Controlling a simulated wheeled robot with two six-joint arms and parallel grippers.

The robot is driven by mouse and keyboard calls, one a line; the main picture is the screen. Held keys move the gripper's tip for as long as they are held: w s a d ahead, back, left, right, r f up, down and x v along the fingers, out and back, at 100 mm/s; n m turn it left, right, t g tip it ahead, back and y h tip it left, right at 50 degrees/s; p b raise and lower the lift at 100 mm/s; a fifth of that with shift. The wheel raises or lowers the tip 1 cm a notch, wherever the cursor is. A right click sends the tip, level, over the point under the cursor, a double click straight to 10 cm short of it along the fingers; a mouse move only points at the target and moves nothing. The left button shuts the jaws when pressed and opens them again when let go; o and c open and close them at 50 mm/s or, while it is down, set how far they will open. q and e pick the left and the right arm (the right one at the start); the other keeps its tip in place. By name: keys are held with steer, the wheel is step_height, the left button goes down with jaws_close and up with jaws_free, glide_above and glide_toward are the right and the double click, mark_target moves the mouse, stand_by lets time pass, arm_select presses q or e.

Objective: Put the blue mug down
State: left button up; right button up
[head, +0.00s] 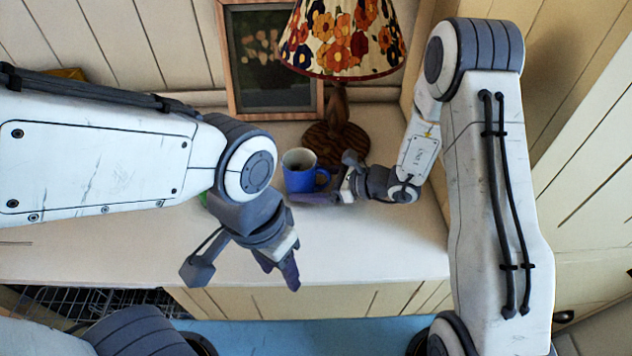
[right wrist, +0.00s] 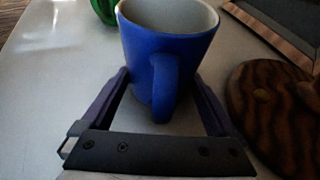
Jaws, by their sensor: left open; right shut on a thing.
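The blue mug (head: 299,171) is upright over the white counter, in front of the lamp base. My right gripper (head: 325,190) is shut on it from the right. In the right wrist view the mug (right wrist: 140,60) sits between the two fingers, its handle pointing toward the camera and its pale inside empty as far as I see. I cannot tell whether its bottom touches the counter (head: 370,240). My left gripper (head: 281,270) is open and empty above the counter's front edge, nearer than the mug.
A lamp with a flowered shade (head: 342,38) and round wooden base (head: 335,143) stands close behind the mug. A framed picture (head: 268,60) leans at the wall. A green thing (right wrist: 104,10) is beyond the mug, mostly hidden by my left arm in the head view. The front right counter is clear.

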steer(key=shift+f, duration=0.15)
steer(key=o, duration=1.5)
steer(key=shift+d, duration=0.1)
steer(key=shift+r, duration=0.2)
steer(key=b+v, duration=0.1)
steer(key=v, duration=0.6)
steer(key=shift+s+d, duration=0.15)
steer(key=shift+d, duration=0.05)
